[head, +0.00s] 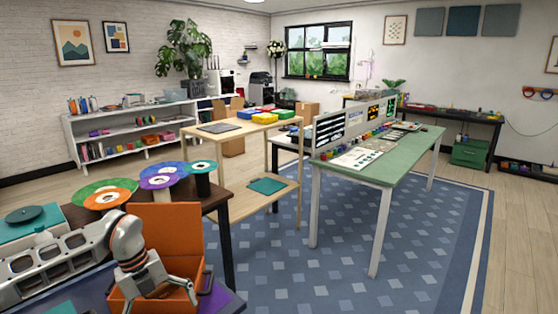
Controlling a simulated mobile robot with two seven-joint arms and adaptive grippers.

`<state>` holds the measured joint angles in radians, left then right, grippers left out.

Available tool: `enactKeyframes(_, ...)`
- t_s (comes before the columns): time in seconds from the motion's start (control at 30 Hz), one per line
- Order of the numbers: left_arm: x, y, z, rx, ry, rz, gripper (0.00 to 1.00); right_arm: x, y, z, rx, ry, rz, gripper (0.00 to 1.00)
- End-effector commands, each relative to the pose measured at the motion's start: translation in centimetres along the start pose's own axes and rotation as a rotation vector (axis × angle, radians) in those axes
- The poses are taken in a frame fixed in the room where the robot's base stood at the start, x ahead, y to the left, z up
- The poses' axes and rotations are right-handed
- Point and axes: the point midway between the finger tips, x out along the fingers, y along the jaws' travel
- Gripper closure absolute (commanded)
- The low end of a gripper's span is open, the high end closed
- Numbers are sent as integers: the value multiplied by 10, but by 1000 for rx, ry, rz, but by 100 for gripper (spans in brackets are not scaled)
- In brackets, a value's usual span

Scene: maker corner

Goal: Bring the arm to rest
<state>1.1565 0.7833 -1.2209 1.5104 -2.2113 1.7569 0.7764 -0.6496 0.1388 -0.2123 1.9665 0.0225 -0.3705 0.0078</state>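My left arm comes in from the lower left. Its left gripper (158,296) points down in front of and over an orange box (165,225) whose lid stands up. The gripper's fingers look spread apart, with nothing seen between them. The fingertips are partly cut off or hard to make out near the bottom edge, and I cannot tell whether they touch the box. My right gripper is not in view.
Coloured spools (108,192) stand on the dark table behind the box, close to my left arm. A wooden cart (225,132) and a green-topped workbench (400,160) stand beyond. The blue patterned rug (330,270) at centre right is open floor.

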Motion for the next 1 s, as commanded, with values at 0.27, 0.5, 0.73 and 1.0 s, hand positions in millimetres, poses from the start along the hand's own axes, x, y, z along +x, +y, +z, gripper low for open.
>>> enactKeyframes(0.27, 70, -77, -144, 212, 351, -358, 4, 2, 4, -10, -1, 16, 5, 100)
enactKeyframes(0.5, 60, -143, -252, 178, 611, -834, 4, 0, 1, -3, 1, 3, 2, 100)
enactKeyframes(0.73, 26, -173, -271, -116, 703, -1251, 4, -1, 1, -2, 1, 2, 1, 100)
enactKeyframes(1.0, 39, -140, -210, -701, 598, -1520, 4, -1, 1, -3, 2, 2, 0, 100)
